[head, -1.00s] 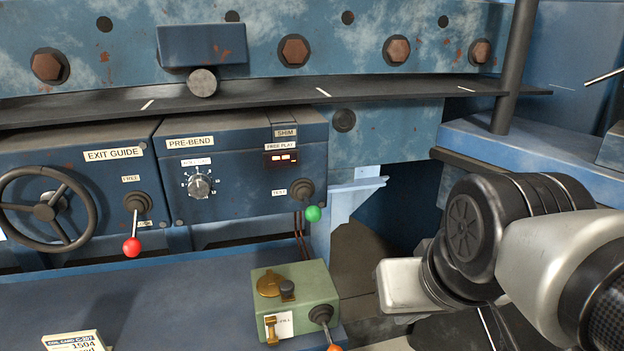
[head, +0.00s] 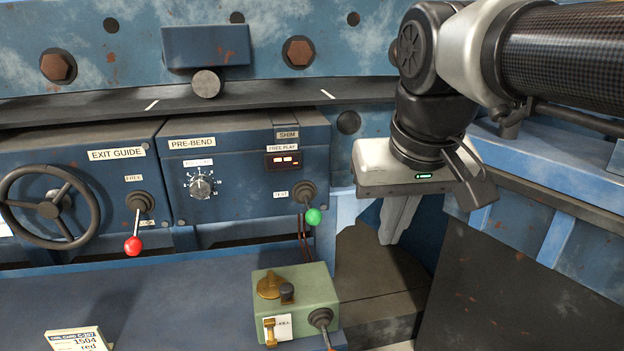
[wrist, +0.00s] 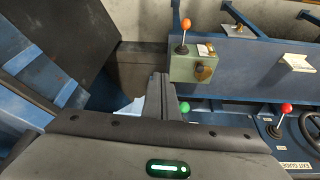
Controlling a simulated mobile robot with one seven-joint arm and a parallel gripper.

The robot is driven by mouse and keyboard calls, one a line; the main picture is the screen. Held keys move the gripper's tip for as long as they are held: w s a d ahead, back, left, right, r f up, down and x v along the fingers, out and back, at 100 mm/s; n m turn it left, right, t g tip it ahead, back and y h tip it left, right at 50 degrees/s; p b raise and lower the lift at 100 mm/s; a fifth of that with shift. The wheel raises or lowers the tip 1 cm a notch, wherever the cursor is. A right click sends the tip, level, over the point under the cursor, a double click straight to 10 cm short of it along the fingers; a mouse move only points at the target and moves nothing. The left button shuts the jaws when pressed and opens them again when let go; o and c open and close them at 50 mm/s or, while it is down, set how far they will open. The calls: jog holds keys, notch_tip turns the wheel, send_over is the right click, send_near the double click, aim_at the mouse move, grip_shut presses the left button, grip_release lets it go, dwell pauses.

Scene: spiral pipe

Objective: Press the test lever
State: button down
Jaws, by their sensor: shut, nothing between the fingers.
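The test lever (head: 306,200) has a green ball knob and hangs down from the right end of the blue PRE-BEND panel (head: 240,200), beside a TEST label. Its green knob also shows in the wrist view (wrist: 184,107), just right of the fingers, with the rest of the lever hidden by my gripper body. My gripper (head: 391,236) points down, to the right of the lever and apart from it in the head view. Its fingers are together and empty, and they also show in the wrist view (wrist: 160,78).
A green box (head: 295,300) with a brass latch and an orange-knobbed lever stands below the panel. A red-knobbed lever (head: 134,230) and a handwheel (head: 48,207) are at the left. A dark panel (head: 480,290) stands at the lower right. Open space lies below my gripper.

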jog(key=w+a+r+g, duration=0.1)
jog(key=w+a+r, duration=0.4)
jog(key=w, duration=0.2)
notch_tip(320, 180, up, 4)
jog(key=n+h, duration=0.1)
jog(key=h, duration=0.1)
send_over(312, 211)
jog(key=s+a, duration=0.3)
jog(key=s, duration=0.1)
jog(key=shift+d+g, duration=0.25)
jog(key=shift+g, duration=0.15)
jog(key=b+x, duration=0.1)
jog(key=x, duration=1.3)
jog(key=shift+a+f, duration=0.1)
jog(key=shift+a, duration=0.05)
